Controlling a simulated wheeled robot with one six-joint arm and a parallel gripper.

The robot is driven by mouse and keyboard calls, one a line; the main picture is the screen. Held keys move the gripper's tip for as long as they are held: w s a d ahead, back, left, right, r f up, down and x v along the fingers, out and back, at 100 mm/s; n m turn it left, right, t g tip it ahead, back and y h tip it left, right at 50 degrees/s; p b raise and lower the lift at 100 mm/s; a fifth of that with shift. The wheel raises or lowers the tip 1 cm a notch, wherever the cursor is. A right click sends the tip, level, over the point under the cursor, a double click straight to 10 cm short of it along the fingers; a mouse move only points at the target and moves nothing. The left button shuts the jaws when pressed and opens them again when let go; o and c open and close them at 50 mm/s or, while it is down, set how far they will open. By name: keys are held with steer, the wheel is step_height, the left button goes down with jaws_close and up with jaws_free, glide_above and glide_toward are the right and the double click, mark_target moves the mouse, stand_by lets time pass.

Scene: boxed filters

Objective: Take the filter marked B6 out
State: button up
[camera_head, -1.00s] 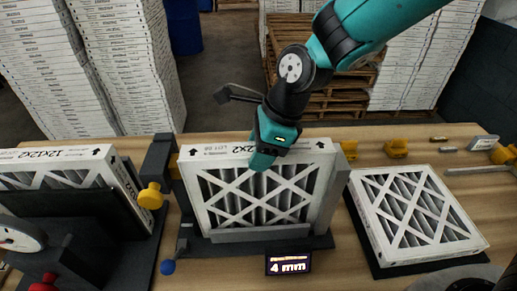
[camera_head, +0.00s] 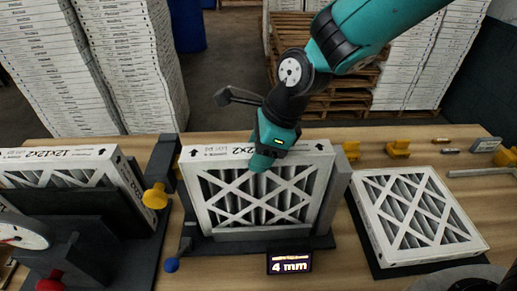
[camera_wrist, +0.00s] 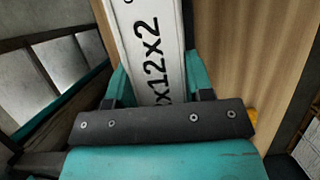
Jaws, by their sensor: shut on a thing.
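The middle filter (camera_head: 262,198) is a white-framed pleated filter with a diamond lattice. It stands upright in a dark fixture (camera_head: 205,247), with a grey plate at its right side. Its top edge carries black print and an arrow; I cannot read a B6 mark for certain. My teal gripper (camera_head: 262,158) is shut on its top edge near the middle. In the wrist view, the fingers of my gripper (camera_wrist: 160,88) straddle the printed edge of the filter (camera_wrist: 142,40), "12x2" showing. The lower frame is partly behind the fixture's front lip.
Another filter (camera_head: 95,165) stands in a stand at left, with a dial (camera_head: 20,230) before it. A third filter (camera_head: 418,215) lies on a dark pad at right. A display (camera_head: 290,262) reads 4 mm.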

steer(key=o, duration=0.7)
steer(key=shift+c, duration=0.2)
steer(key=shift+r+p, duration=3.55)
steer(key=shift+p, duration=0.05)
steer(key=o, duration=0.6)
steer(key=shift+c, duration=0.2)
